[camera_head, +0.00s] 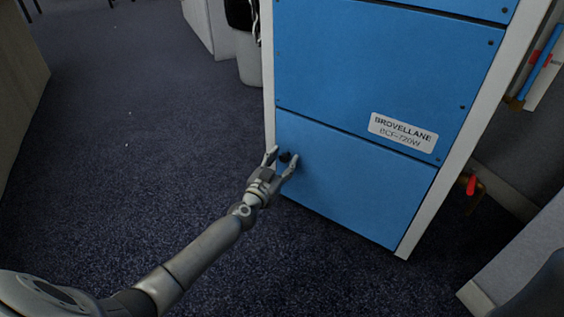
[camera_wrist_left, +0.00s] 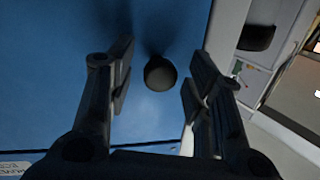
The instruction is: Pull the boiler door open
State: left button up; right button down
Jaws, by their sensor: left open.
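The boiler is a tall blue cabinet with a white frame and a label reading BROVELLANE. Its lowest blue panel, the door (camera_head: 355,190), looks shut flush with the frame. A small round black knob (camera_head: 285,157) sits near the door's left edge; the knob also shows in the left wrist view (camera_wrist_left: 160,73). My left gripper (camera_head: 283,158) is open at the knob, with one finger on each side of it. In the left wrist view my left gripper (camera_wrist_left: 157,80) shows gaps between both fingers and the knob. My right gripper is not in view.
Dark carpet (camera_head: 140,130) lies clear to the left of the boiler. A grey bin (camera_head: 248,60) stands behind the boiler's left side. A pipe with a red valve handle (camera_head: 471,185) is at the right, near a pale low wall (camera_head: 520,260).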

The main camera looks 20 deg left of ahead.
pick_arm(q)
grip_shut()
